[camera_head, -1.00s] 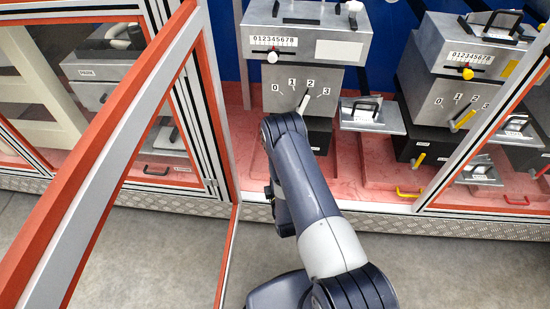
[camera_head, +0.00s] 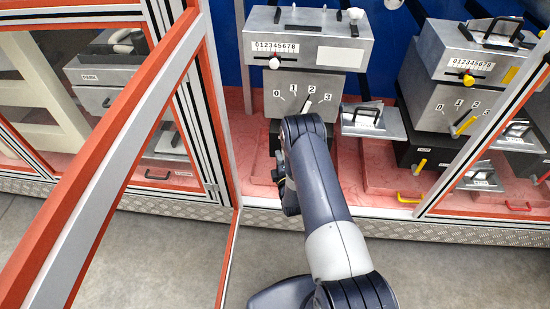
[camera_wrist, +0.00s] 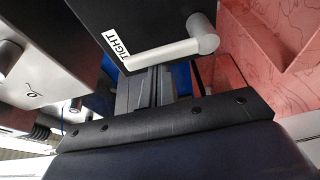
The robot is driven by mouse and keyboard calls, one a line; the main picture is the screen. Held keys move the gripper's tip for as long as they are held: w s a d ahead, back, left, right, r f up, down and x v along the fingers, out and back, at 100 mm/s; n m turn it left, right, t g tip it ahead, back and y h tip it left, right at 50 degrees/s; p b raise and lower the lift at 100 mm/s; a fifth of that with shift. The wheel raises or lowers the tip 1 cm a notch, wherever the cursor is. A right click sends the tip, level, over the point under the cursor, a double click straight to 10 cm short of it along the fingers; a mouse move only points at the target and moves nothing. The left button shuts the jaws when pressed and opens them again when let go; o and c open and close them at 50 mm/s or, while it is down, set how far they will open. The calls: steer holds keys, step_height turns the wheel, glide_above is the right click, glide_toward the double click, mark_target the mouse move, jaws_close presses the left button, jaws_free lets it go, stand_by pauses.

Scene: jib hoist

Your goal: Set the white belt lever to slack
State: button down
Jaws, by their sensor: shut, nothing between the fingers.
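The white belt lever (camera_wrist: 165,52) shows in the wrist view on a dark box, running from a round grey pivot at right to a "TIGHT" label (camera_wrist: 117,44) at its left end. In the head view my arm covers that part of the machine, and the lever is hidden. My gripper (camera_wrist: 152,88) is shut and empty, its dark fingers just below the lever in the wrist view. I cannot tell whether they touch it. A "SLACK" label is not visible.
Above the box is a grey machine front with a 0-3 dial and white handle (camera_head: 307,106). A small tray-like unit (camera_head: 372,121) stands at right, near a machine with yellow levers (camera_head: 464,127). An orange-edged door frame (camera_head: 110,135) stands at left.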

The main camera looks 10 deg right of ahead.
steer(key=shift+s+d+m+b, duration=0.1)
steer(key=shift+d+m+b, duration=0.25)
steer(key=shift+m+b, duration=0.6)
steer(key=s+d+f+m+t+h+b, duration=0.1)
steer(key=d+m+b, duration=0.4)
steer(key=b, duration=1.5)
step_height(320, 180, down, 2)
steer(key=m+t, duration=0.1)
steer(key=m, duration=0.2)
steer(key=shift+s+d+t+h+b, duration=0.2)
steer(key=shift+s+t+h+b, duration=0.15)
steer(key=shift+s+t+h, duration=0.05)
steer(key=shift+s+d+f+b, duration=0.15)
steer(key=shift+f+b, duration=0.1)
steer(key=shift+b, duration=0.4)
steer(key=shift+r, duration=0.1)
